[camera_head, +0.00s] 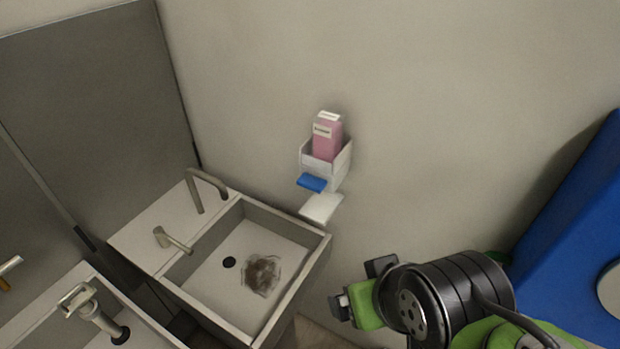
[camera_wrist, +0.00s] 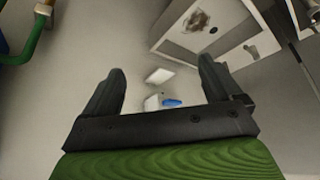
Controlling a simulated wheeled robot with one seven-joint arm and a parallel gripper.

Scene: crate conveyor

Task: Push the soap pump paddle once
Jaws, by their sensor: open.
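The soap dispenser (camera_head: 338,176) is a white wall-mounted holder with a pink soap bottle (camera_head: 327,140) standing in it. Its blue paddle (camera_head: 312,183) sticks out at the lower front, above a white drip tray (camera_head: 321,207). My gripper (camera_head: 357,282) is below and to the right of the dispenser in the head view, apart from it. In the wrist view my gripper (camera_wrist: 161,92) is open and empty. The blue paddle (camera_wrist: 172,102) and the white tray (camera_wrist: 159,76) show between its fingers, some distance beyond them.
A sink (camera_head: 215,275) with a dark stain stands left of the dispenser, with its edge close below the tray. A tap (camera_head: 206,187) stands behind it. A blue object (camera_head: 575,245) is at the right. The wall between is bare.

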